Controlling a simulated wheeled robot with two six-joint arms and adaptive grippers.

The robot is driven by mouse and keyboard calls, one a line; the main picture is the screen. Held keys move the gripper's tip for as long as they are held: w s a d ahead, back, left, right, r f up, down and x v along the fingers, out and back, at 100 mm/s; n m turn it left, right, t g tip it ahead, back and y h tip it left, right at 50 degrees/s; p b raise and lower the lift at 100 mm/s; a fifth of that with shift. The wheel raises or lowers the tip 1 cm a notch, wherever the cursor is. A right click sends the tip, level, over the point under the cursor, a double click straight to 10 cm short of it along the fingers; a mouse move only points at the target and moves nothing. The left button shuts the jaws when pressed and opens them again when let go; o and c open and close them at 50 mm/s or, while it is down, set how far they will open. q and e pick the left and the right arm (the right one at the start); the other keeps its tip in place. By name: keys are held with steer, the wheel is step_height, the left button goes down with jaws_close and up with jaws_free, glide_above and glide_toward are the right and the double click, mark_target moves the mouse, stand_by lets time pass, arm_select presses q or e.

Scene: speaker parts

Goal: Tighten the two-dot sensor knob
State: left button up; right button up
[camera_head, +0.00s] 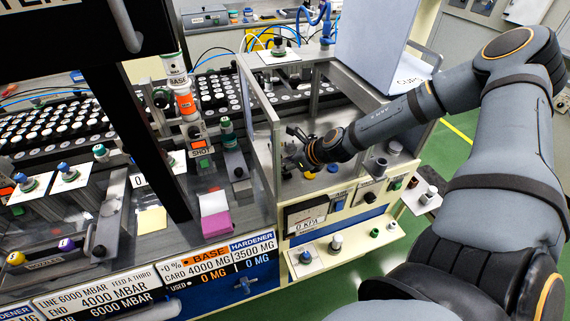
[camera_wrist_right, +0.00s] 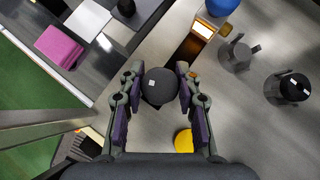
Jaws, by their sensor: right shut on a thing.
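My right gripper (camera_wrist_right: 160,76) has its two fingers closed on the sides of a round dark knob (camera_wrist_right: 160,88) in the right wrist view. One white square mark shows on the knob's top; any second mark is not visible. In the head view my right gripper (camera_head: 298,152) is inside the framed enclosure, and the held knob cannot be made out there. Another dark knob (camera_wrist_right: 291,88), with small white marks on its top, stands apart at the right of the wrist view. My left gripper is not in view.
A yellow knob (camera_wrist_right: 183,140) sits close beside the right finger. A blue knob (camera_wrist_right: 222,6) and a grey knob (camera_wrist_right: 238,54) stand on the same plate. A pink block (camera_wrist_right: 59,46) lies outside the enclosure. Enclosure posts (camera_head: 275,160) stand near my right wrist.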

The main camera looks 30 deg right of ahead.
steer(key=shift+f+m+h+b, duration=0.15)
steer(key=shift+m+h+b, duration=0.15)
steer(key=shift+m+h, duration=0.5)
steer(key=shift+f+m+t+h+b, duration=0.1)
steer(key=shift+m+t+h+b, duration=0.2)
steer(key=shift+m+h+b, duration=0.65)
steer(key=shift+r+m, duration=0.25)
steer(key=shift+m, duration=0.3)
steer(key=o, duration=1.2)
step_height(320, 180, up, 10)
